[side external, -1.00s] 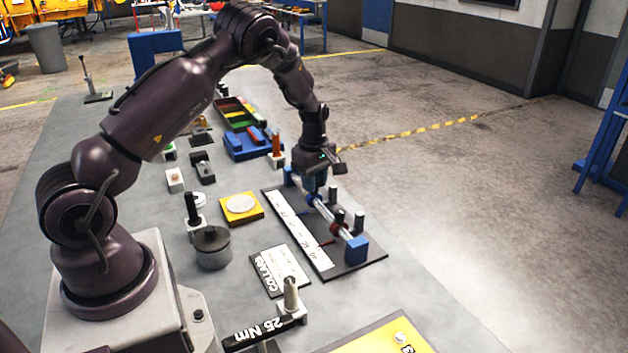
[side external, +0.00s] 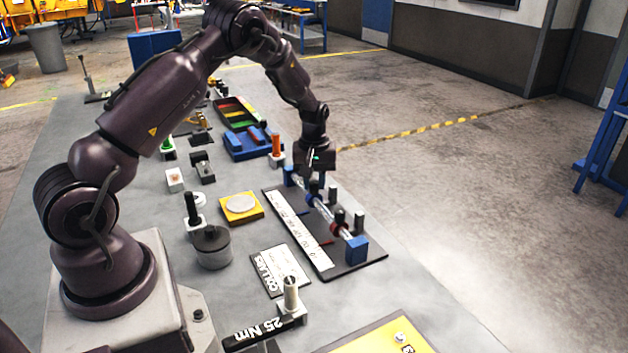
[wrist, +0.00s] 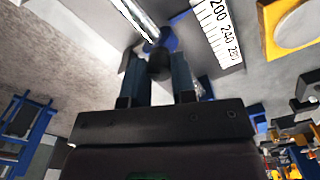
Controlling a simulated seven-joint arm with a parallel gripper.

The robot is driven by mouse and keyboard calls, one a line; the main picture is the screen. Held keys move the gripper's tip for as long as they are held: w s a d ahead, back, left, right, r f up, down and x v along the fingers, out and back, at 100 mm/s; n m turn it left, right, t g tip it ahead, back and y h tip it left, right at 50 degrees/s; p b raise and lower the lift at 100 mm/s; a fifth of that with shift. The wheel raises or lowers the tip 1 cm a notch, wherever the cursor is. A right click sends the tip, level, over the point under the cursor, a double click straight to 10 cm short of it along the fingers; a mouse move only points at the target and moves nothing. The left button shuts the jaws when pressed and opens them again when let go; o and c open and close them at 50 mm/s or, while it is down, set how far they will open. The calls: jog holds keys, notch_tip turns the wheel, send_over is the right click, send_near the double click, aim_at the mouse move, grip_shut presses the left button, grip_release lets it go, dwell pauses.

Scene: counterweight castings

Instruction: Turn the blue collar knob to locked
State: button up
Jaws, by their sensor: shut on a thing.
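The blue collar (side external: 311,194) sits around a bright rod (side external: 323,211) on the dark fixture plate (side external: 345,268). It also shows in the wrist view (wrist: 164,40). Its dark knob (wrist: 159,66) is between my two fingers in the wrist view. My gripper (side external: 318,180) points down over the collar and is shut on this knob; it also shows in the wrist view (wrist: 158,78). The fingers hide part of the knob and collar, and I cannot read any locked mark.
A red collar (side external: 336,229) sits farther along the rod, near upright dark posts (side external: 359,221). Blue blocks (side external: 356,249) support the rod ends. A white scale (side external: 298,230) runs alongside. A yellow base (side external: 241,208) with a grey disc stands left of the plate.

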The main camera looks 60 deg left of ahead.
aim_at(313, 183)
jog(key=m, duration=0.5)
jog(key=shift+r+m, duration=0.1)
jog(key=shift+m, duration=0.2)
jog(key=shift+a+m, duration=0.1)
jog(key=shift+m, duration=2)
jog(key=o, duration=0.9)
notch_tip(313, 183, up, 13)
jog(key=shift+f, duration=0.1)
